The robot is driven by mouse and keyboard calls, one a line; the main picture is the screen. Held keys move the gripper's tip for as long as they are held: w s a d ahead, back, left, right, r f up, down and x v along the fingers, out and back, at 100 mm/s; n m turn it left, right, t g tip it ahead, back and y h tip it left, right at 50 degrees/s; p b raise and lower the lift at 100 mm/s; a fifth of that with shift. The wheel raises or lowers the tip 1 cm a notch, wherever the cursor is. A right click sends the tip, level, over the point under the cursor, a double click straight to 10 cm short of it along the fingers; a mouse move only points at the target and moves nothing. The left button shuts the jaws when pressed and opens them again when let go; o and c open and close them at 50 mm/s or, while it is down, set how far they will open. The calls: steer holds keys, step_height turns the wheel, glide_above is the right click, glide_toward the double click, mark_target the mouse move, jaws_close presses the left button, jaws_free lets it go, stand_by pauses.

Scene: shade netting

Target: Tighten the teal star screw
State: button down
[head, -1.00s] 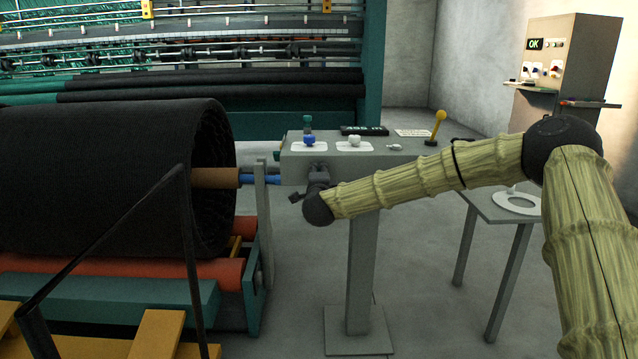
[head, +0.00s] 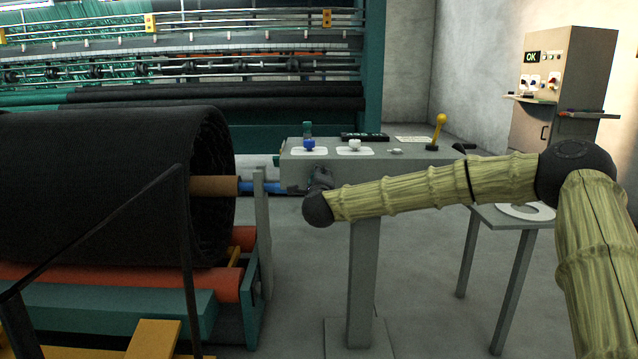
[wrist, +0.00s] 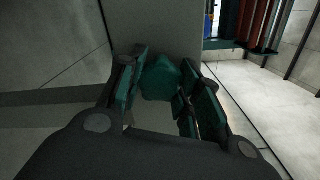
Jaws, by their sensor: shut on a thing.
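The teal star screw (wrist: 160,78) shows in the wrist view as a chunky teal head against a grey surface, between my fingers. My gripper (wrist: 158,85) has dark fingers with teal pads, one on each side of the screw head, and is shut on it. In the head view my gripper (head: 319,179) is at the front of the grey control box (head: 400,170), near its left end. My wrist and gripper hide the screw there.
A blue knob (head: 309,145), a white knob (head: 355,145) and a yellow-topped lever (head: 440,120) stand on the box. The big black netting roll (head: 100,180) lies close on the left. A small table with a white ring (head: 524,211) is at right.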

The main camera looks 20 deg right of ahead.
steer(key=shift+f, duration=0.15)
steer(key=c, duration=1)
jaws_free()
steer(key=shift+s+d, duration=0.1)
steer(key=shift+d, duration=0.05)
steer(key=shift+s, duration=0.1)
steer(key=v, duration=0.2)
steer(key=shift+s+a, duration=0.25)
steer(key=shift+s, duration=0.1)
